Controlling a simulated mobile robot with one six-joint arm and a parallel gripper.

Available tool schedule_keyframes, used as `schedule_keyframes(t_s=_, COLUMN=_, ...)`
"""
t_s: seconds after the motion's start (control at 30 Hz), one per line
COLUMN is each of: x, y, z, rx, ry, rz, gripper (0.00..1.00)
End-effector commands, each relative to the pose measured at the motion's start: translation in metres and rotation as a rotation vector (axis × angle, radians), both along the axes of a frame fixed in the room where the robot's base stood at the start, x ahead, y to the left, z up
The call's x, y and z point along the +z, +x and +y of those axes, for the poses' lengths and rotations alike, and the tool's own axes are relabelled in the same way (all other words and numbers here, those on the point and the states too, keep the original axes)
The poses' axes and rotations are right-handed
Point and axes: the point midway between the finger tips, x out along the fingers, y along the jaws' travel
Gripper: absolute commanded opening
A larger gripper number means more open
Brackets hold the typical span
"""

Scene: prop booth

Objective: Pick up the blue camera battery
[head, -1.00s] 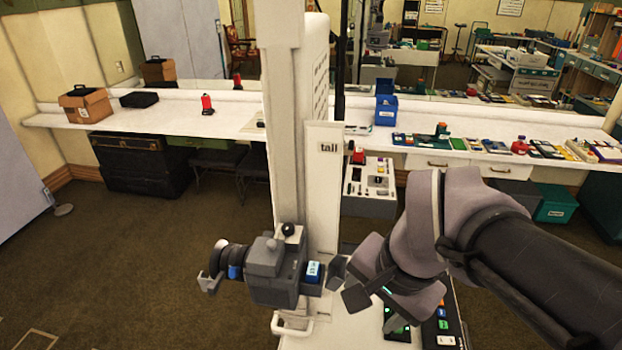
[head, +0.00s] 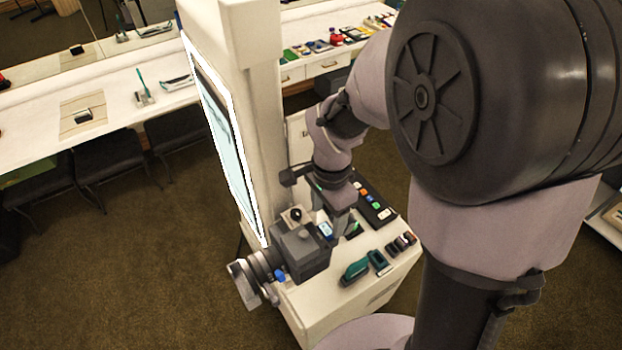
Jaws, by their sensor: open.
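The blue camera battery (head: 325,230) is a small blue block with a pale label. It is at the right rear side of a grey camera (head: 301,250) on a white cabinet top. I cannot tell whether it sits in the camera or beside it. My gripper (head: 333,225) points down right at the battery, its fingers apart, one on either side as far as this view shows. The fingers hide part of the battery, and contact is unclear. The camera's lens points to the left, with another small blue part (head: 280,276) beside it.
A tall white column with a lit screen (head: 222,130) rises close behind the camera. A dark tray with coloured pieces (head: 376,206), teal items (head: 355,271) and several small dark blocks (head: 401,243) share the cabinet top (head: 335,308). A long white counter (head: 110,105) runs behind.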

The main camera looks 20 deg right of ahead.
Motion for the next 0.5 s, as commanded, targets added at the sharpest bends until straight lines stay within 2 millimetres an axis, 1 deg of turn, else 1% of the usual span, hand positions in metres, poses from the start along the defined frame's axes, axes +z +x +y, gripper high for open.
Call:
schedule_keyframes(t_s=0.13, x=-0.018, y=0.002, z=0.000, rx=0.000, ry=0.000, rz=0.003, gripper=0.61)
schedule_keyframes(t_s=0.3, x=-0.051, y=0.008, z=-0.001, rx=0.001, ry=0.000, rz=0.002, gripper=0.61)
schedule_keyframes(t_s=0.4, x=-0.060, y=0.008, z=-0.001, rx=0.001, ry=0.001, rz=0.000, gripper=0.61)
schedule_keyframes(t_s=0.5, x=-0.060, y=0.008, z=-0.001, rx=0.001, ry=0.001, rz=-0.002, gripper=0.61)
